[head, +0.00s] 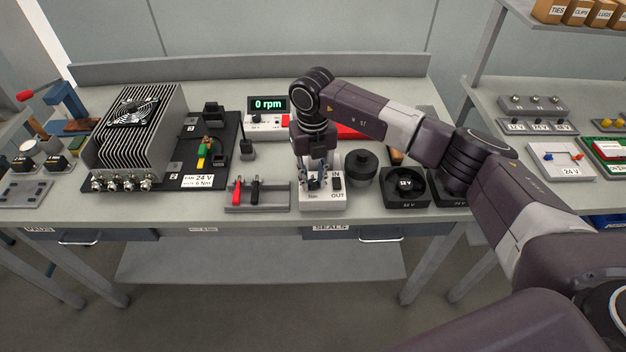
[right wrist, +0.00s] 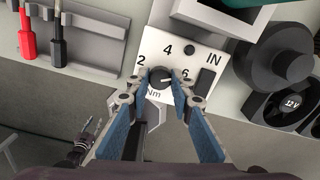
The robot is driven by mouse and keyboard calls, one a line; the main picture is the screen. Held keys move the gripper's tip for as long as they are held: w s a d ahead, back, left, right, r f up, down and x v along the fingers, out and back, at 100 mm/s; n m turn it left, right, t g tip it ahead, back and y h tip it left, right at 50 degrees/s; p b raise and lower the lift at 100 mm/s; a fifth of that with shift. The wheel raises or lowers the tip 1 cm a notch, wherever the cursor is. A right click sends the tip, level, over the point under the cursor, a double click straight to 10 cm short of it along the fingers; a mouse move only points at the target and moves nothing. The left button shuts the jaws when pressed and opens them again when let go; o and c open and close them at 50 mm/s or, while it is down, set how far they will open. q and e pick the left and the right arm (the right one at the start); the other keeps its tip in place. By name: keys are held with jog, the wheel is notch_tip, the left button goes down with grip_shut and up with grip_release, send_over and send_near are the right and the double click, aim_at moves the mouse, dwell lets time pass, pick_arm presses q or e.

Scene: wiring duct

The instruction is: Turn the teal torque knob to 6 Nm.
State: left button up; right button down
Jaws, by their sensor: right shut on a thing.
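The torque knob (right wrist: 159,80) sits on a white panel (right wrist: 160,45) marked 2, 4, 6 and Nm; it looks dark in the right wrist view. My right gripper (right wrist: 161,75) is shut on the knob, with one fingertip on each side. A short pale pointer line on the knob points right, roughly toward the 6; the fingers partly hide its exact setting. In the head view my right gripper (head: 316,180) reaches down onto the white unit (head: 322,201), and hides the knob. Dark jointed metal parts (right wrist: 82,143) at lower left of the wrist view may be my left gripper; its state is unclear.
A rack (head: 262,208) with red and black probes stands left of the unit. A round black part (head: 361,168) and a 12 V fan (head: 405,187) stand to its right. Behind, a display (head: 269,104) reads 0 rpm. A finned heatsink (head: 140,130) fills the left.

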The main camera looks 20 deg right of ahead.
aim_at(313, 182)
jog(key=shift+w+m, duration=0.1)
jog(key=shift+m, duration=0.4)
jog(key=shift+r, duration=0.1)
jog(key=c, duration=1.7)
grip_release()
notch_tip(313, 182, up, 12)
jog(key=shift+f, duration=0.1)
